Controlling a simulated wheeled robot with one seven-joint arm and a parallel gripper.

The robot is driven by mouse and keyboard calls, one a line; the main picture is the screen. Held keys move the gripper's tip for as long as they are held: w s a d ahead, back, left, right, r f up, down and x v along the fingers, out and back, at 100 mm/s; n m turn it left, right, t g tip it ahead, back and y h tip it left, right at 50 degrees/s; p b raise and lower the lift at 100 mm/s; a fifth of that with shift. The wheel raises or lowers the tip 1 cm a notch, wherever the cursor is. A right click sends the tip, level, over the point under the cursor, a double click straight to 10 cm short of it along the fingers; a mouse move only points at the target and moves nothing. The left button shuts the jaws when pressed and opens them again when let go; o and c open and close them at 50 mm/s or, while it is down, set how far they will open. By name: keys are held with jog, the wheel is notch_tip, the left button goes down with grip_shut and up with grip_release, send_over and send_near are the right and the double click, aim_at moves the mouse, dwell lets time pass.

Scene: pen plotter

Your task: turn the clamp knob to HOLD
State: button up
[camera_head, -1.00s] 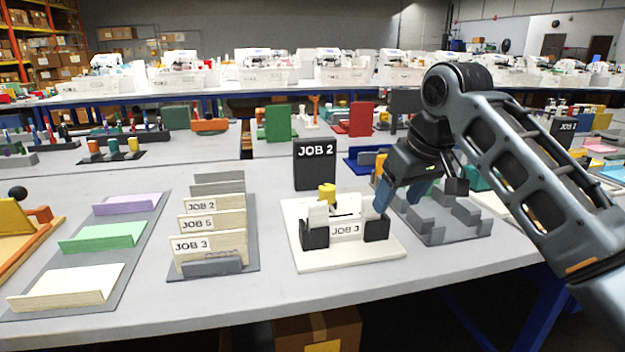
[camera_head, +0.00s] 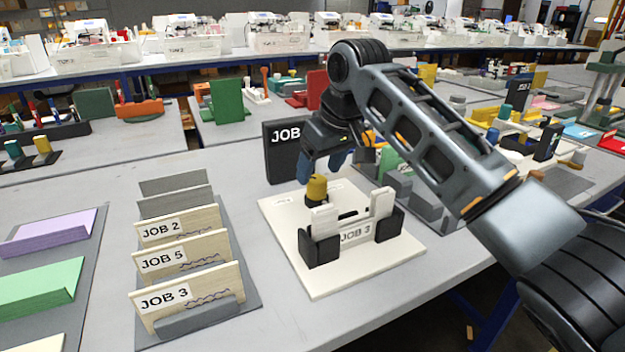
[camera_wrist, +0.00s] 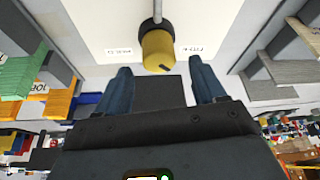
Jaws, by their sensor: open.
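The yellow clamp knob (camera_head: 317,188) stands at the back left of a white base plate (camera_head: 330,283). A JOB 3 plate (camera_head: 356,235) stands in front, between two black holders. In the wrist view the knob (camera_wrist: 158,46) shows a dark mark on its lower right edge. Small labels lie on both sides of it, too small to read surely. In the wrist view the knob lies ahead of the gap between the blue fingers (camera_wrist: 160,68). I see no contact.
A black JOB sign (camera_head: 283,150) stands behind the plate, close to my gripper. A rack of JOB 2, JOB 5 and JOB 3 boards (camera_head: 188,275) stands to the left. A grey tray (camera_head: 425,205) is behind right. The table front is clear.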

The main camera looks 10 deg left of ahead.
aim_at(317, 178)
jog(key=shift+x, duration=2.05)
jog(key=shift+c, duration=0.2)
jog(key=c, duration=1)
